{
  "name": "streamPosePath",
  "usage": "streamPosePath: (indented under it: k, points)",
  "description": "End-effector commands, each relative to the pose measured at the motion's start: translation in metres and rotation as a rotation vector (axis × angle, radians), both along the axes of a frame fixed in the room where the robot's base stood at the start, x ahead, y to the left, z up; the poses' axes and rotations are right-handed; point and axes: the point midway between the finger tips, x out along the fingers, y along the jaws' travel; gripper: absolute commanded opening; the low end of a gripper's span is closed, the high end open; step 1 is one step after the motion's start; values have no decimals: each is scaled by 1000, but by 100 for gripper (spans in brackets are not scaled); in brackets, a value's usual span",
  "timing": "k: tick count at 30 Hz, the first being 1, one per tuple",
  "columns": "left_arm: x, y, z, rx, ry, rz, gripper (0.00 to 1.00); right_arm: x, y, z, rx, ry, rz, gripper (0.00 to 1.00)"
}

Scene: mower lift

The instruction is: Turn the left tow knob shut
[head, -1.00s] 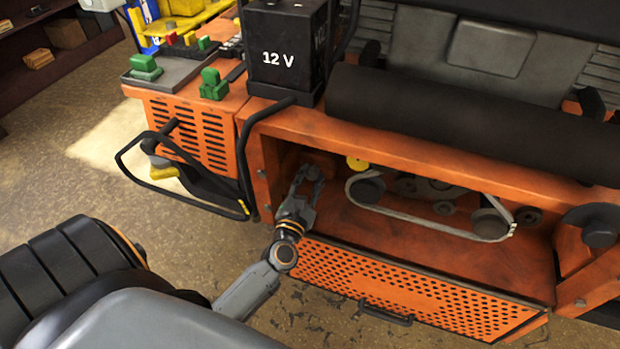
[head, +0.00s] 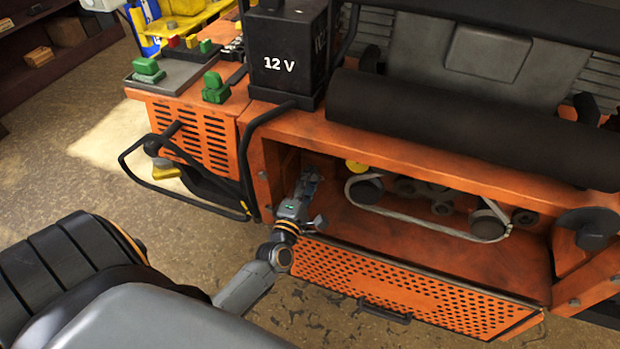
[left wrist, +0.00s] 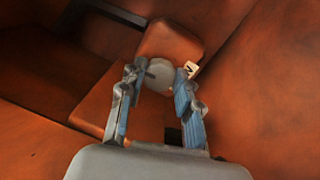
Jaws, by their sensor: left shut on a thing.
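The left tow knob (left wrist: 158,75) is a round grey knob with a dark slot or mark, on an orange block inside the open orange compartment, seen in the left wrist view. My left gripper (left wrist: 159,73) has its two fingers on either side of the knob and is shut on it. A small white tag with a dark mark (left wrist: 191,69) sits beside the right fingertip. In the head view my left gripper (head: 309,178) reaches into the left end of the compartment, and it hides the knob there. My right gripper is not in view.
A pale belt (head: 410,214) on several pulleys runs to the right of my gripper. A perforated orange panel (head: 410,285) hangs open below. A black 12 V battery (head: 285,60) stands above, and a black bar frame (head: 190,190) sticks out at the left.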

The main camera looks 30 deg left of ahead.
Motion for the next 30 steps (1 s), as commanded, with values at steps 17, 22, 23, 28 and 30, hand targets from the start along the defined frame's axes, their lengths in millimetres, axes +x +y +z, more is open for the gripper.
streamPosePath:
  k: [17,22,23,28,30]
  points:
    - [0,0,-2,76,21,-2,2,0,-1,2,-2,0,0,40]
    - [0,0,-2,76,21,-2,35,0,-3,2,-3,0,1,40]
    - [0,-1,-2,76,21,-2,41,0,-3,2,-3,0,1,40]
    - [0,0,-1,75,20,-2,43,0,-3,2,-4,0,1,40]
    - [0,0,-1,75,20,-2,43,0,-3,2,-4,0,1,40]
